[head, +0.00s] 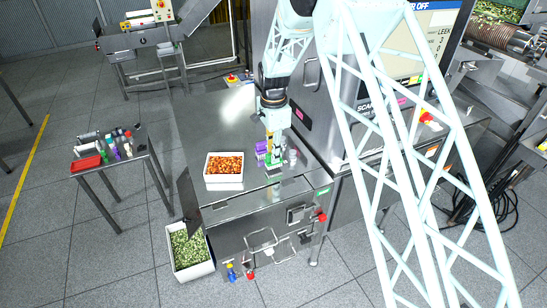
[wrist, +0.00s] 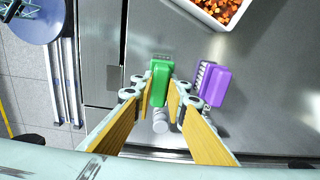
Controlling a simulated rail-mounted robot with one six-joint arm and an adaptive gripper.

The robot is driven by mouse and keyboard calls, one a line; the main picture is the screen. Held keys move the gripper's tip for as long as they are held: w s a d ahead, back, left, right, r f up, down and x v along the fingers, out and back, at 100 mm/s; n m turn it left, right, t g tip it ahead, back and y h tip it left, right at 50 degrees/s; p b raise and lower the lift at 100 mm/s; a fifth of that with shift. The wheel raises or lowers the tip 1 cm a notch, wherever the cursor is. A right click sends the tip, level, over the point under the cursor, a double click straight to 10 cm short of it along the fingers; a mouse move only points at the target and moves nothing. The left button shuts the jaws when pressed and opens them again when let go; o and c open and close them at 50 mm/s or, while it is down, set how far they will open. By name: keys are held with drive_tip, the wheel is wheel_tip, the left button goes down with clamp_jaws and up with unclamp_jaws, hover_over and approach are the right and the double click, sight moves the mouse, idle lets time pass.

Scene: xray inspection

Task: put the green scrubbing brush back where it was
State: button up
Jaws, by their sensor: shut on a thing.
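The green scrubbing brush (wrist: 160,82) is between the yellow-lined fingers of my gripper (wrist: 160,97) in the wrist view. My gripper is shut on it. In the head view my gripper (head: 272,146) points down over the right part of the steel table (head: 232,120), and the green brush (head: 275,159) shows just below the fingers. I cannot tell whether the brush touches the table top. A purple brush (wrist: 215,86) stands close to the right of it in the wrist view, apart from the fingers; it also shows in the head view (head: 262,149).
A white tray of orange pieces (head: 224,183) sits left of my gripper. A white bin of green pieces (head: 194,271) is on the floor below. A small side table (head: 137,164) at left holds a red tray (head: 87,163) and several bottles. The steel table's back part is clear.

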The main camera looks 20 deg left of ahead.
drive_tip(key=shift+f, duration=0.75)
drive_tip(key=shift+f, duration=0.1)
drive_tip(key=o, duration=0.9)
drive_tip(key=shift+c, duration=0.2)
wheel_tip(320, 180, up, 12)
drive_tip(key=shift+b, duration=0.35)
idle(0.3)
drive_tip(key=shift+r, duration=0.2)
